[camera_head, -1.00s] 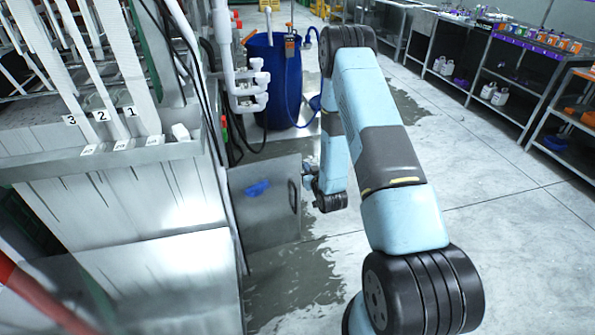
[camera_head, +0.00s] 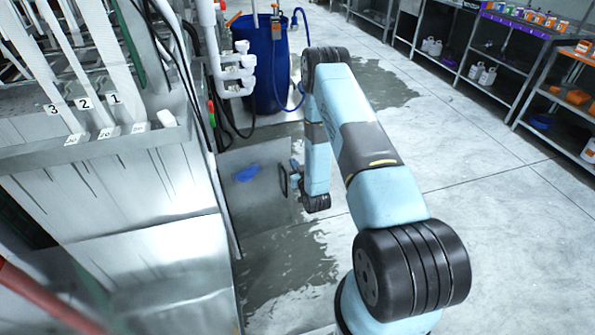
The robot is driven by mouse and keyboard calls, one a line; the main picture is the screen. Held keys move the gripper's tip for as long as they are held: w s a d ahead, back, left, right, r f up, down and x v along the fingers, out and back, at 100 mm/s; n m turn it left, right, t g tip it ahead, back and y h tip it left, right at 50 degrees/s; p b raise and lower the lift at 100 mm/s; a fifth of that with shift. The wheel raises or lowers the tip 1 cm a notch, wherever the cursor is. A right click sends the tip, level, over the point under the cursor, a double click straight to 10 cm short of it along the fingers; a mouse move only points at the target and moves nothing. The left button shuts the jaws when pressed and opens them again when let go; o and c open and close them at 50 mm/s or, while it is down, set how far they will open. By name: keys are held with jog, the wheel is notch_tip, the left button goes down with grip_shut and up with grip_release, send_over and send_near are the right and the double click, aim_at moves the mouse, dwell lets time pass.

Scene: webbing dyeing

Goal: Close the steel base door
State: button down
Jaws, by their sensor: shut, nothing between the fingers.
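The steel base door (camera_head: 262,205) is a grey metal panel standing open, jutting out to the right from the steel base (camera_head: 140,215) in the head view. A blue patch (camera_head: 247,173) shows on its face. A dark upright handle (camera_head: 283,182) sits near its free edge. My gripper (camera_head: 293,178) is small and partly hidden by my wrist, just right of the handle at the free edge. It looks shut and empty. I cannot tell whether it touches the door or handle.
A blue barrel (camera_head: 264,70) with hoses stands behind the door, near white pipes (camera_head: 235,72). Wet patches (camera_head: 290,265) mark the floor in front of the door. Shelving with bottles (camera_head: 485,70) lines the right. Open concrete floor (camera_head: 450,190) lies between.

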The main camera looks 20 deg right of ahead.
aim_at(285, 149)
jog(key=w, duration=0.7)
jog(key=shift+w+a, duration=0.25)
jog(key=shift+a, duration=0.15)
